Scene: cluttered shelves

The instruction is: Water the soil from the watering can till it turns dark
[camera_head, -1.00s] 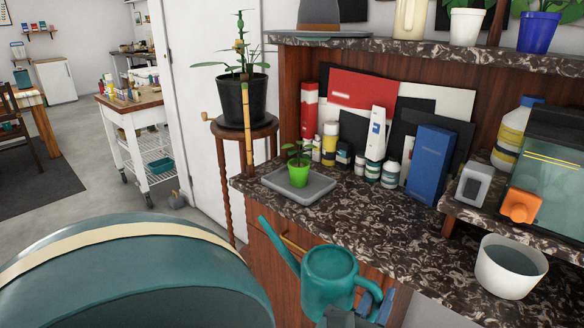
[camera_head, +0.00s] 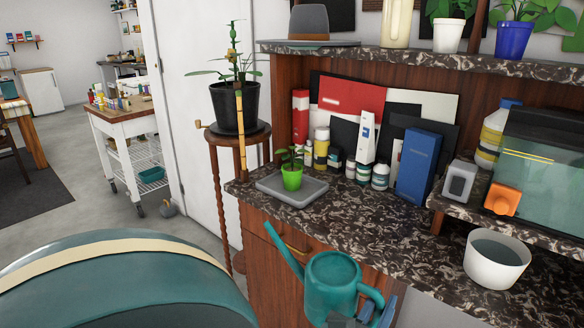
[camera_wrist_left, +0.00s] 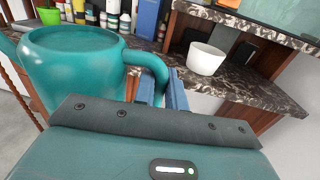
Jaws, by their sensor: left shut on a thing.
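A teal watering can (camera_head: 333,283) hangs in front of the counter's front edge, its long spout pointing up and to the left. It looks about upright. My left gripper (camera_head: 372,312) is shut on its handle at the right side; the handle and can also show close up in the left wrist view (camera_wrist_left: 75,65). A small green pot (camera_head: 292,178) with a leafy seedling stands on a grey tray (camera_head: 270,192) on the counter, beyond the spout tip and apart from it. The soil in the pot is too small to judge. My right gripper is not in view.
A white bowl (camera_head: 496,262) stands on the counter at the right, near an orange object (camera_head: 502,199) and a glass tank (camera_head: 545,150). Bottles and a blue box (camera_head: 425,165) stand behind the tray. A black potted plant (camera_head: 235,107) is on a stool. The counter's middle front is clear.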

